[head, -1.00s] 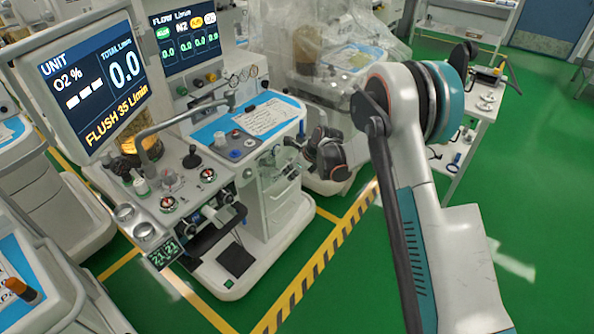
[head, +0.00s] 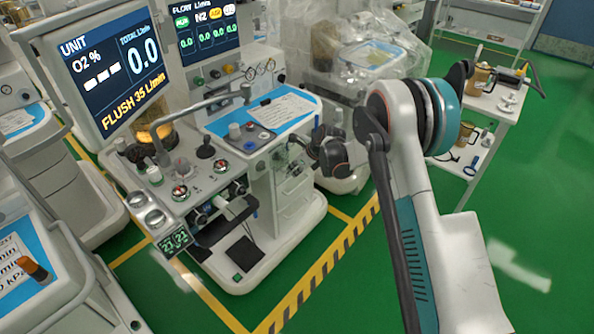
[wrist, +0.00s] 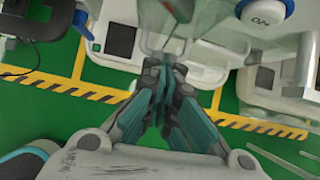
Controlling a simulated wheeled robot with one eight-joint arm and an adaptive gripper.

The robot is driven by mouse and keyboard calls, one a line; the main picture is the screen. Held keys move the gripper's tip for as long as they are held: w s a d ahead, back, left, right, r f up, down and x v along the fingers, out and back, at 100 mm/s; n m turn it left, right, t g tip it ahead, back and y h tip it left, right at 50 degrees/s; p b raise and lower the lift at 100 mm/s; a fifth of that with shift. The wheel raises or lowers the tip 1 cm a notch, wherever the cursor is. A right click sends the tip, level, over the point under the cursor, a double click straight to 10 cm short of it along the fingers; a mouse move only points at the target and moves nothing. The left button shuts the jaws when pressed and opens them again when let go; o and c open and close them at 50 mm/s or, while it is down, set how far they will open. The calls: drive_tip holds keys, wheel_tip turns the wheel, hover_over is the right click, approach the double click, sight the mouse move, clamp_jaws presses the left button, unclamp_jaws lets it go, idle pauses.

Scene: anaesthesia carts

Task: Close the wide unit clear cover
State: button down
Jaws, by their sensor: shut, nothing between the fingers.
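The wide anaesthesia unit (head: 225,262) stands left of my arm, with two screens and a blue-edged worktop. Clear panels, seemingly its clear cover (head: 292,182), show on the front below the worktop; how far the cover stands open I cannot tell. My gripper (head: 300,143) is at the unit's front right edge, close to these panels, and partly hides them. In the wrist view my gripper (wrist: 167,66) is shut and empty, its fingertips just below a see-through edge (wrist: 176,45). Whether they touch it I cannot tell.
A plastic-draped machine (head: 350,60) stands behind the unit. A white trolley (head: 470,130) with tools and gold vessels is at right. Another cart (head: 40,270) is at the near left. Green floor with a yellow-black stripe (head: 325,265) is clear in front.

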idle(0.4)
drive_tip(key=s+d+r+n+t+h+p, duration=0.1)
drive_tip(key=s+d+r+n, duration=0.5)
drive_tip(key=r, duration=0.5)
drive_tip(key=s+d+r+n+h+p, duration=0.15)
drive_tip(key=s+d+r, duration=0.25)
drive_tip(key=s+r, duration=0.6)
drive_tip(key=s+d+r+n+t+p, duration=0.15)
drive_tip(key=s+d+r+n, duration=0.35)
drive_tip(key=r, duration=0.6)
drive_tip(key=s+d+n+h, duration=0.1)
drive_tip(key=s+n, duration=0.3)
drive_tip(key=s, duration=0.4)
drive_tip(key=s+d+r+n+h, duration=0.1)
drive_tip(key=s+d+n, duration=0.3)
drive_tip(key=s, duration=0.4)
drive_tip(key=s+d+n+h, duration=0.1)
drive_tip(key=s+d+n, duration=0.2)
drive_tip(key=s, duration=0.6)
drive_tip(key=shift+r+n+t, duration=0.4)
drive_tip(key=shift+n+t, duration=0.05)
drive_tip(key=shift+n, duration=0.4)
